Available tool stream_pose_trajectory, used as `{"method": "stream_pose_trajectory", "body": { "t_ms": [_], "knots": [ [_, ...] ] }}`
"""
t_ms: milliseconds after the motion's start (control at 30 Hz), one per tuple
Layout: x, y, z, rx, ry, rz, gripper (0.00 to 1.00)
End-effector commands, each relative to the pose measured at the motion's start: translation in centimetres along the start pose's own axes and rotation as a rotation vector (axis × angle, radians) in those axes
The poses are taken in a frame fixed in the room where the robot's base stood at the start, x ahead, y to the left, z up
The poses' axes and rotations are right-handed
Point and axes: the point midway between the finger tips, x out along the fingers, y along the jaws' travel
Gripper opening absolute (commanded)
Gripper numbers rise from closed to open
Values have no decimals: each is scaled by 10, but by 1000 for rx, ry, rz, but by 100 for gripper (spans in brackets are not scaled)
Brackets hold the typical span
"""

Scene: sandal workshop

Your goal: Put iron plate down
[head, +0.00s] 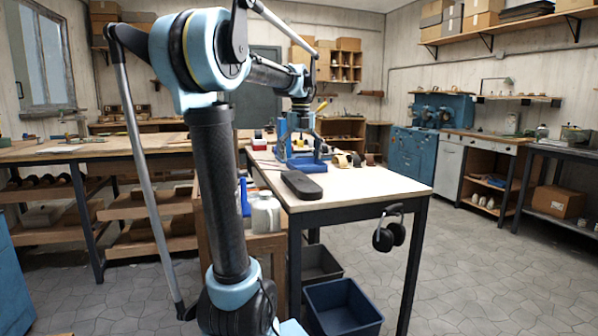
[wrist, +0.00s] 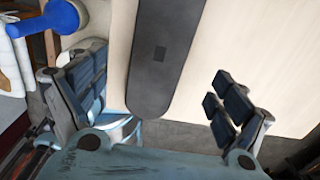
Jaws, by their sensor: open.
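The iron plate (head: 301,185), a long dark slab with a rounded end, lies flat on the light wooden tabletop (head: 365,188) near its front left edge. In the wrist view the plate (wrist: 163,55) runs up out of the frame, with a small darker square on its top. My gripper (wrist: 160,100) is open, its padded fingers apart on either side of the plate's rounded end and not visibly touching it. In the head view the end of my arm is over the table behind the plate, and the fingers are hard to make out against a blue frame.
A blue press-like stand (head: 305,160) and several sandal pieces (head: 350,159) are farther back on the table. Headphones (head: 388,232) hang at the front edge. A blue bin (head: 342,306) stands on the floor below.

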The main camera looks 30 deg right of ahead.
Motion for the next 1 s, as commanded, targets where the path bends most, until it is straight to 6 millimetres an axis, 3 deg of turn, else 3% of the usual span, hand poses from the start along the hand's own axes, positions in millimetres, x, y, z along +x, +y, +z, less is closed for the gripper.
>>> {"method": "stream_pose_trajectory", "body": {
  "t_ms": [100,300,1000],
  "knots": [
    [-17,0,0,0,0,0,91],
    [-32,0,0,0,0,0,91],
    [-35,0,0,0,0,0,91]
  ]
}}
